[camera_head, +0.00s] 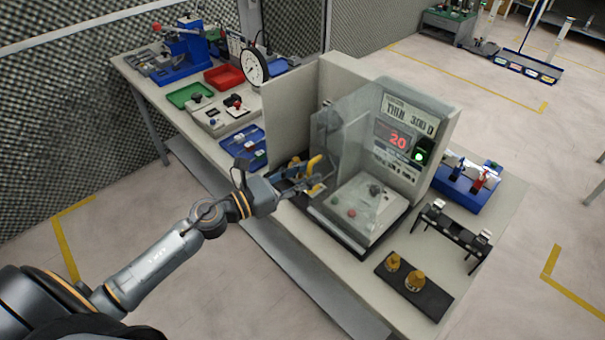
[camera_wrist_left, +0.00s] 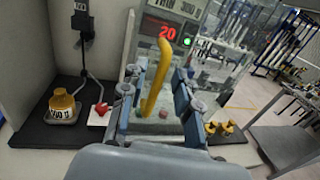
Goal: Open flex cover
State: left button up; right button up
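The grey balance-like machine (camera_head: 411,143) stands on the bench with a red "20" on its display. A clear see-through cover (camera_head: 375,212) encloses its front weighing area; its exact edges are hard to make out. My left gripper (camera_head: 308,173) is at the left side of this cover. In the left wrist view, a yellow curved handle (camera_wrist_left: 156,80) stands upright between the fingers of my left gripper (camera_wrist_left: 158,85). The fingers are apart, one on each side of the handle, with visible gaps. The handle's attachment to the cover is not clear. My right gripper is not in view.
A beige panel (camera_head: 290,108) stands left of the machine. Yellow weights (camera_head: 414,280) sit on a black plate at the bench's front right. A black rack (camera_head: 450,236) and a blue tray (camera_head: 466,190) lie to the right. A dial gauge (camera_head: 255,67) stands behind the panel.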

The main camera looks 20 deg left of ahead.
pick_arm(q)
jog(key=v, duration=1.2)
dwell(0.5)
jog(key=a+f+n+y+b, duration=0.1)
jog(key=a+f+n+y, duration=0.3)
jog(key=f+n, duration=0.5)
jog(key=a+f+n+y+b, duration=0.1)
jog(key=a+f+n+y, duration=0.2)
jog(key=f+n, duration=0.65)
jog(key=s+f+n+g+y, duration=0.2)
jog(key=s+f+n, duration=0.15)
jog(key=f, duration=0.65)
jog(key=s+f+n+g+y, duration=0.15)
jog(key=f+n, duration=0.25)
jog(key=f, duration=0.6)
jog(key=s+d+f+n+g+b, duration=0.1)
jog(key=s+d+f+n+g, duration=0.1)
jog(key=s+f+n, duration=0.35)
jog(key=s+d+f+n+g+b, duration=0.1)
jog(key=s+d+f+n+g, duration=0.15)
jog(key=s+f, duration=0.55)
jog(key=s+d+f+n+g, duration=0.3)
jog(key=s+f, duration=0.2)
jog(key=s, duration=0.3)
jog(key=s+d+f+n+g, duration=0.3)
jog(key=s+d+f, duration=0.1)
jog(key=s, duration=0.4)
jog(key=shift+s+f+b, duration=0.15)
jog(key=shift+f+b, duration=0.25)
jog(key=shift+f, duration=0.1)
